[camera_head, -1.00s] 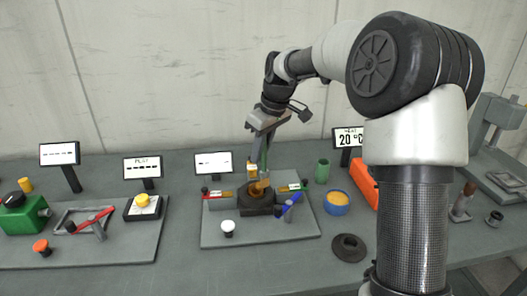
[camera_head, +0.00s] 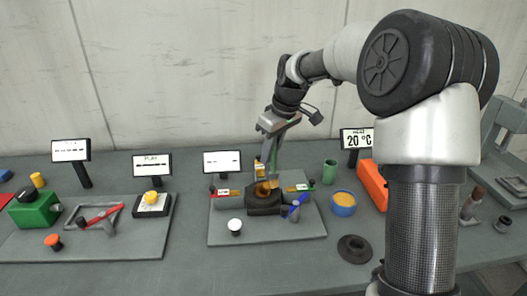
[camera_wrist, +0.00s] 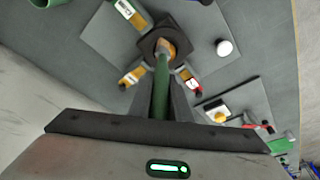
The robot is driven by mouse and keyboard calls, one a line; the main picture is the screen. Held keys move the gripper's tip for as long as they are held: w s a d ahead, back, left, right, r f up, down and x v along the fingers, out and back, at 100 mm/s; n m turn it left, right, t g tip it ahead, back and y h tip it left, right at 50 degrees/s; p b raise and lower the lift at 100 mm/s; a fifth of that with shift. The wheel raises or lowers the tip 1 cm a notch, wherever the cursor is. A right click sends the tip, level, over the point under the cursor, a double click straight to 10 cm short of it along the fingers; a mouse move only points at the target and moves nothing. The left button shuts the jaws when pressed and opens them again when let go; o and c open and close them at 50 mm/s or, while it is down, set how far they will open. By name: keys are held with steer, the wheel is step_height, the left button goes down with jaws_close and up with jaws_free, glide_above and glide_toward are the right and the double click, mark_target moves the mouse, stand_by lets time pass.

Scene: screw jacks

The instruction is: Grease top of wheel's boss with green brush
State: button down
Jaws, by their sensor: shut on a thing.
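My gripper (camera_head: 270,158) is shut on the green brush (camera_wrist: 161,92), whose handle runs down between the two dark fingers in the wrist view. The brush reaches down over the dark block (camera_head: 264,206) on the grey plate. An orange-brown wheel (camera_head: 266,188) sits in the top of that block; the block also shows in the wrist view (camera_wrist: 150,42). The brush's lower end is at or just above the wheel's middle. Bristles and boss overlap in both views, so I cannot tell whether they touch.
Orange-bodied clamps with red and green ends and a blue lever (camera_head: 295,204) surround the block. A white button (camera_head: 235,226) stands at the plate's front. To the right are a green cup (camera_head: 329,172), a blue bowl of yellow stuff (camera_head: 343,207) and a dark flanged disc (camera_head: 354,248).

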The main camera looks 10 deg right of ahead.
steer(key=shift+s+d+f, duration=0.15)
steer(key=shift+s+d, duration=0.05)
steer(key=shift+s+a, duration=0.15)
steer(key=shift+a, duration=0.05)
steer(key=shift+d+f+p, duration=0.1)
steer(key=shift+f+p, duration=0.1)
steer(key=shift+p, duration=0.25)
stand_by(0.9)
steer(key=shift+s+d+r+p, duration=0.1)
steer(key=shift+s+r+p, duration=0.05)
steer(key=shift+r+p, duration=0.4)
steer(key=shift+s+d+r+p, duration=0.25)
steer(key=shift+s+r+p, duration=0.1)
steer(key=shift+r, duration=0.35)
steer(key=shift+s+d+r+p, duration=0.25)
steer(key=shift+s+r, duration=0.05)
steer(key=shift+r, duration=0.4)
steer(key=shift+s+d+r+p, duration=0.25)
steer(key=shift+s+r+p, duration=0.1)
steer(key=shift+r, duration=0.35)
